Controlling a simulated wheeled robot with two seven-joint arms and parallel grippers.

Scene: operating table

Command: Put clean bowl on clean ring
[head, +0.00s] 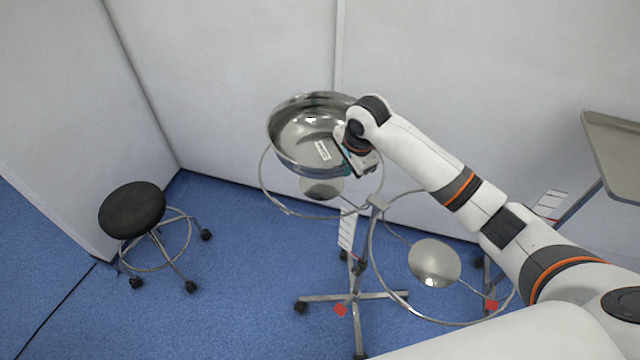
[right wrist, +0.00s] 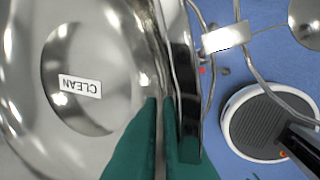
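The shiny steel bowl (head: 300,112) carries a white label inside; it reads CLEAN in the right wrist view (right wrist: 92,32). My right gripper (head: 352,165) is shut on the bowl's right rim; its green fingers pinch the rim in the right wrist view (right wrist: 161,125). The bowl is tilted slightly and appears over the left ring (head: 290,211) of a wheeled stand; contact between them cannot be told. The stand's right ring (head: 371,255) is empty. Which ring is the clean one cannot be read. My left gripper is not in view.
A black round stool (head: 132,210) stands on the blue floor at the left. A grey tray table (head: 615,150) is at the right edge. White walls are close behind the stand. The floor between stool and stand is clear.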

